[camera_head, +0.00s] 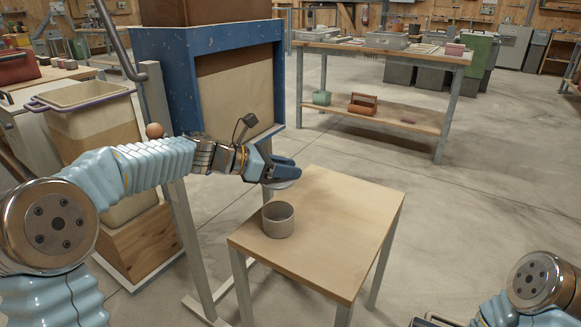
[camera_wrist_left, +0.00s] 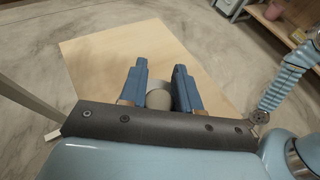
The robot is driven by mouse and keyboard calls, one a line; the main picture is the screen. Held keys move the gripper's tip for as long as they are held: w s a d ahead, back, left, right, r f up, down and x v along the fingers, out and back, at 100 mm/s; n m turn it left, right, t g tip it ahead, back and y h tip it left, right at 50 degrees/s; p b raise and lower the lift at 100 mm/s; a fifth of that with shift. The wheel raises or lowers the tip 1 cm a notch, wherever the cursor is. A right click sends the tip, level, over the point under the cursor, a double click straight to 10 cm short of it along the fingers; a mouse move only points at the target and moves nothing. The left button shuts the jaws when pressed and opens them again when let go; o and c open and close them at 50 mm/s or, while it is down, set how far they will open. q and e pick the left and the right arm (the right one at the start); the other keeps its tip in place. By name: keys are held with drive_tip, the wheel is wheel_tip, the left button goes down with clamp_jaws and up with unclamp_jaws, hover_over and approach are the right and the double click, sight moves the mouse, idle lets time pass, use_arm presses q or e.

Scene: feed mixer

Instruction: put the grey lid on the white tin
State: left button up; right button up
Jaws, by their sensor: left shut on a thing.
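The white tin (camera_head: 278,221) stands upright and open-topped on the small wooden table, near its left edge. My left gripper (camera_head: 284,168) is above the table's far left edge, behind and higher than the tin in the head view. It is shut on the grey lid (camera_head: 284,184), whose rim shows just below the fingers. In the left wrist view, the lid (camera_wrist_left: 158,99) shows between the two blue fingers of the left gripper (camera_wrist_left: 159,82). The lid is apart from the tin. My right arm shows at the lower right of the head view, but its gripper does not show clearly.
The small table (camera_head: 340,215) is otherwise bare. A blue-framed machine (camera_head: 165,75) stands close behind my left arm, with a beige bin (camera_head: 90,115) to its left. A workbench (camera_head: 390,50) with trays stands farther back. The floor right of the table is clear.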

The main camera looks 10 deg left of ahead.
use_arm(q)
drive_tip(key=b, duration=0.5)
hover_over(286, 209)
drive_tip(key=shift+w+f, duration=0.15)
drive_tip(key=shift+f, duration=2.6)
drive_tip(key=shift+f+b, duration=0.9)
drive_tip(key=shift+f, duration=0.7)
drive_tip(key=shift+r+p, duration=0.1)
drive_tip(key=shift+p, duration=0.4)
drive_tip(key=o, duration=1.5)
wheel_tip(286, 209, up, 3)
drive_tip(key=p, duration=0.3)
drive_tip(key=shift+r, duration=0.15)
wheel_tip(286, 209, up, 6)
drive_tip(key=p, duration=0.6)
